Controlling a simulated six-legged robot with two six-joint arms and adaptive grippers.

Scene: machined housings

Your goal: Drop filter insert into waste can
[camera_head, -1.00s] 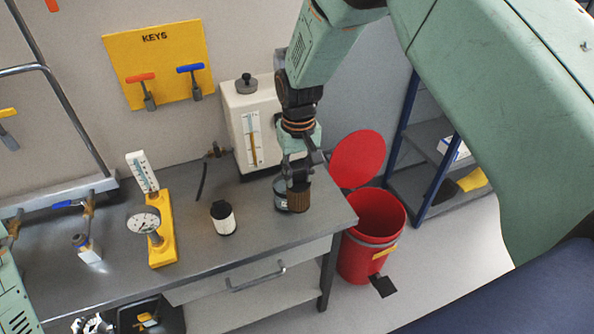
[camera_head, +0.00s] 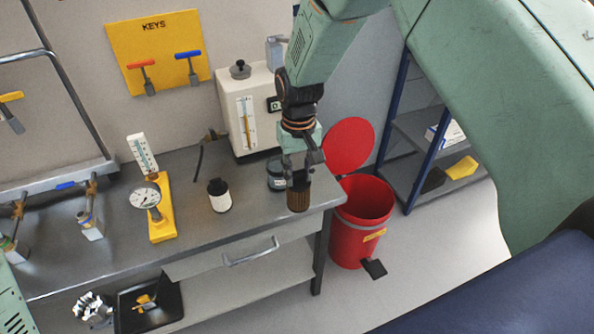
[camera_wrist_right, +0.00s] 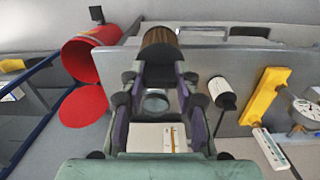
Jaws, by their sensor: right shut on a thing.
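The filter insert (camera_head: 299,195) is a brown ribbed cylinder. My right gripper (camera_head: 299,178) is shut on it, pointing down, near the bench's right front corner. In the right wrist view the insert (camera_wrist_right: 160,37) shows beyond the fingers (camera_wrist_right: 158,75). The red waste can (camera_head: 361,215) stands on the floor, right of the bench, with its round lid (camera_head: 349,145) tipped open behind. The can (camera_wrist_right: 88,60) also shows in the wrist view. The insert is left of the can's mouth, not over it. My left gripper is not in view.
A blue-framed shelf (camera_head: 425,150) stands right of the can.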

